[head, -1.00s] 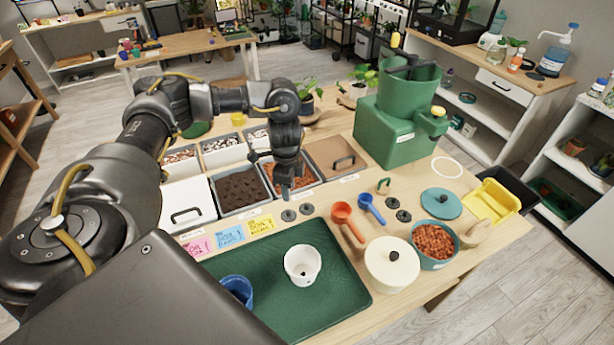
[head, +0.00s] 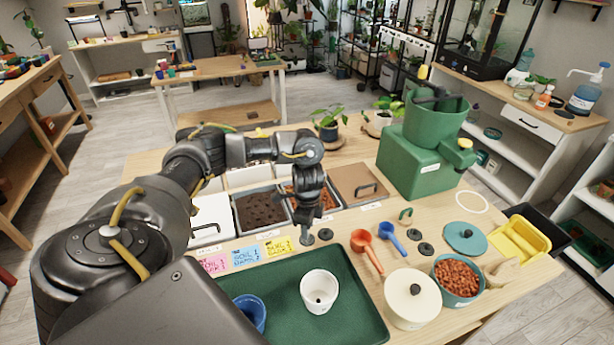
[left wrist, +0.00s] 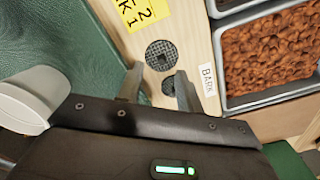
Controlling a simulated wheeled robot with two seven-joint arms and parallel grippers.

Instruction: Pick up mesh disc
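A dark round mesh disc (left wrist: 161,55) lies flat on the wooden table, between the yellow note and the bark bin. A second dark disc (left wrist: 168,85) lies beside it and is partly hidden between my left fingers. My left gripper (head: 307,238) points down close above the table. In the left wrist view its fingers (left wrist: 158,90) stand apart with no object gripped. My right gripper is not in view.
A green tray (head: 361,312) with a white pot (head: 319,291) and a blue pot (head: 250,313) lies in front. Bins, including bark (left wrist: 275,60), stand behind.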

